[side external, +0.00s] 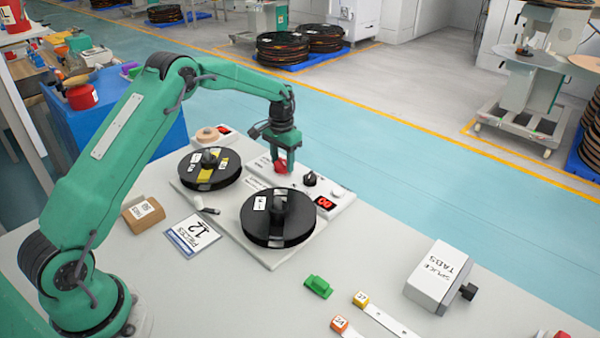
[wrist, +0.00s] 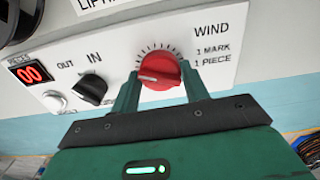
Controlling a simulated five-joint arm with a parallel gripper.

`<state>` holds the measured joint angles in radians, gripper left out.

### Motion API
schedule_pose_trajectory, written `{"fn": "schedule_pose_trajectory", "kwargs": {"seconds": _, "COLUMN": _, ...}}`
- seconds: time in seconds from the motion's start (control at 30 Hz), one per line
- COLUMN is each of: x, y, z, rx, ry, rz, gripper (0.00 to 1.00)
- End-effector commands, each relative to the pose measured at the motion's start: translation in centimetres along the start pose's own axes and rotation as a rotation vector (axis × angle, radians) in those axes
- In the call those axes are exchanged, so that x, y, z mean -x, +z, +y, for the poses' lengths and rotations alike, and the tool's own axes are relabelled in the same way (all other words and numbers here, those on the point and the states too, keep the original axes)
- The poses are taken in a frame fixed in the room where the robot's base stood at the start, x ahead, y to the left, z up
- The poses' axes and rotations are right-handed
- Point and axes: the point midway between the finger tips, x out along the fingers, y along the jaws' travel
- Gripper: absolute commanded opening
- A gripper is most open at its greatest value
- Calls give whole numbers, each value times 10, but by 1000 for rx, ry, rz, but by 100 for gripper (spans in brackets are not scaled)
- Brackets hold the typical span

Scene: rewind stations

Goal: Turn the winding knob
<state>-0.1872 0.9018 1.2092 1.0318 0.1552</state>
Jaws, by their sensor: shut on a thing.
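The red winding knob (wrist: 160,70) sits on a white panel marked WIND, with tick marks around its upper side and a white pointer line aimed to the left. My gripper (wrist: 163,84) has one finger on each side of the knob and is shut on it. In the side external view the red knob (side external: 281,167) shows partly behind my gripper (side external: 283,160), which points down at the panel. The finger contact is partly hidden there.
A black IN/OUT knob (wrist: 92,89) and a red display reading 00 (wrist: 30,73) are left of the winding knob. Two black reels (side external: 278,218) (side external: 209,169) stand on the station. A splice tabs box (side external: 438,276), a green piece (side external: 318,287) and a card (side external: 192,236) lie on the table.

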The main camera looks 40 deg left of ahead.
Motion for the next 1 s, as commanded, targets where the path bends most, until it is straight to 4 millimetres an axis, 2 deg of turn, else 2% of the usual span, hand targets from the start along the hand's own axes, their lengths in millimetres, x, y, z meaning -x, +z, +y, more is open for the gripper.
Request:
{"fn": "schedule_pose_trajectory", "kwargs": {"seconds": 0.13, "x": 2, "y": -1, "z": 0, "rx": -2, "ry": -1, "rz": 4, "gripper": 22}}
{"fn": "schedule_pose_trajectory", "kwargs": {"seconds": 0.17, "x": 2, "y": -1, "z": 0, "rx": -2, "ry": -1, "rz": 4, "gripper": 47}}
{"fn": "schedule_pose_trajectory", "kwargs": {"seconds": 0.27, "x": 2, "y": -1, "z": 0, "rx": -3, "ry": -1, "rz": 4, "gripper": 66}}
{"fn": "schedule_pose_trajectory", "kwargs": {"seconds": 0.67, "x": 4, "y": -1, "z": 0, "rx": -3, "ry": 0, "rz": 2, "gripper": 66}}
{"fn": "schedule_pose_trajectory", "kwargs": {"seconds": 0.87, "x": 20, "y": -1, "z": 0, "rx": -3, "ry": -1, "rz": 4, "gripper": 66}}
{"fn": "schedule_pose_trajectory", "kwargs": {"seconds": 1.0, "x": 37, "y": -1, "z": 0, "rx": -3, "ry": -1, "rz": 5, "gripper": 66}}
